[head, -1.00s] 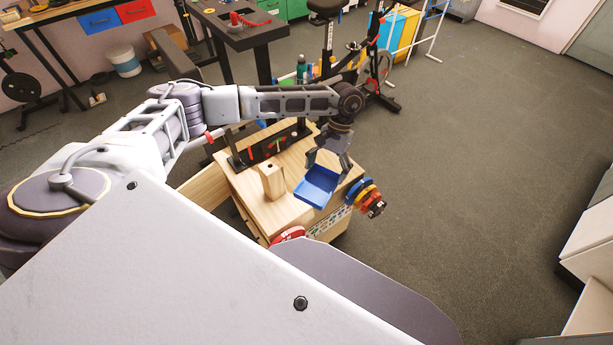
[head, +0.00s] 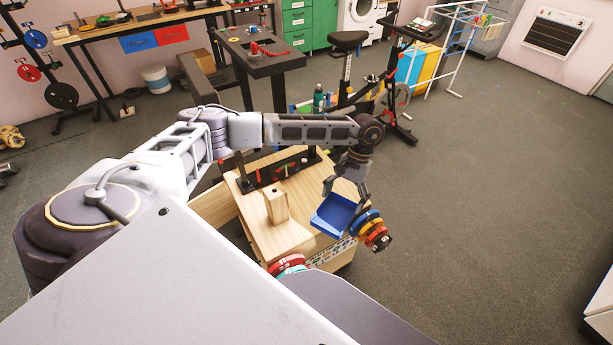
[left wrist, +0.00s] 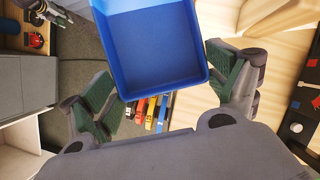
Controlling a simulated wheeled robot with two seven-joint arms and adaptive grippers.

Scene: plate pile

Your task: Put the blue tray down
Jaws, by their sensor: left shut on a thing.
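A blue open-topped tray (head: 334,216) hangs from my left gripper (head: 346,190) near the right side of a wooden workbench top (head: 247,226). In the left wrist view the tray (left wrist: 158,50) lies between the two spread fingers of my left gripper (left wrist: 165,92), which is shut on it. In the head view the tray looks slightly tilted. I cannot tell whether its underside touches the bench. My right gripper is not in view.
A wooden block (head: 276,206) stands on the bench left of the tray. Coloured weight discs (head: 370,230) stick out at the bench's right side. A black tool rack (head: 280,168) runs along its back. Open floor lies to the right.

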